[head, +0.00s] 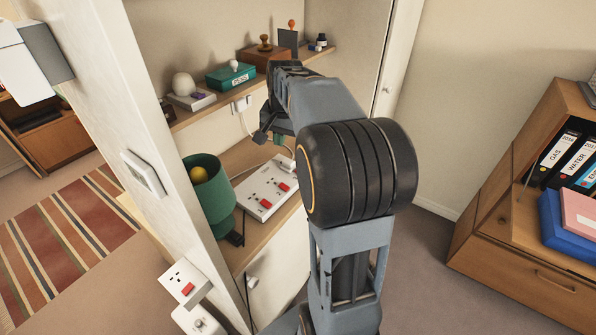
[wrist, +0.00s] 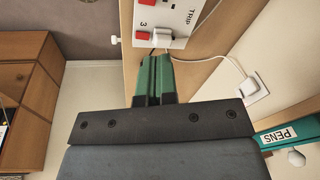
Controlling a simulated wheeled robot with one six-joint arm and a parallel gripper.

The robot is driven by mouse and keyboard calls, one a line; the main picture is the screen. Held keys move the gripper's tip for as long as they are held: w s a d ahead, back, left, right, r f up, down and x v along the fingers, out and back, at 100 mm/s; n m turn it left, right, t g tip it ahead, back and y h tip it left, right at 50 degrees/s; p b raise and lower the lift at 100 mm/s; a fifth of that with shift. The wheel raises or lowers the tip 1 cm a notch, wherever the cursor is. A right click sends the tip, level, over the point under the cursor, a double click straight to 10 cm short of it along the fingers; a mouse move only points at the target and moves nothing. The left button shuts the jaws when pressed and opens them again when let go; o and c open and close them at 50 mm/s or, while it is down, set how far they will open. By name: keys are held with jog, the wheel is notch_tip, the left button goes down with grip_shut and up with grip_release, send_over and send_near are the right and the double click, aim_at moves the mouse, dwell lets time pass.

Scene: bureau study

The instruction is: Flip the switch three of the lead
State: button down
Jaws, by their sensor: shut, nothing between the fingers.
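The lead (head: 252,193) is a white strip with red switches on a wooden shelf in the head view. Its end beside my arm is partly hidden. In the wrist view the lead's end (wrist: 181,22) shows the marks "3" and "TRIP". The red switch three (wrist: 143,36) is beside the "3", with a white plug (wrist: 163,41) and cord close by. My gripper (wrist: 155,60) is shut and empty, its green fingers pointing at that end, just short of the switch in the picture. Whether it touches cannot be told. In the head view its fingers are mostly hidden by my wrist.
A green pot (head: 208,205) with a yellow ball stands left of the lead. An upper shelf holds a green PENS box (head: 230,76) and small items. A wall plug (head: 242,103) is beneath it. A white panel edge (head: 165,120) rises at left.

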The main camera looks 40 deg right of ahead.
jog(key=w+d+f+m, duration=0.2)
jog(key=d+f, duration=0.1)
jog(key=d, duration=0.2)
jog(key=w+d+f+m+b, duration=0.1)
jog(key=w+d+f+m, duration=0.1)
jog(key=d, duration=0.4)
jog(key=shift+f+g, duration=0.4)
jog(key=shift+f, duration=0.05)
jog(key=shift+w, duration=0.1)
jog(key=f, duration=0.4)
jog(key=w+f+p, duration=0.1)
jog(key=f, duration=0.4)
jog(key=w+f, duration=0.1)
jog(key=f, duration=0.4)
jog(key=shift+a+p, duration=0.3)
jog(key=shift+p, duration=0.1)
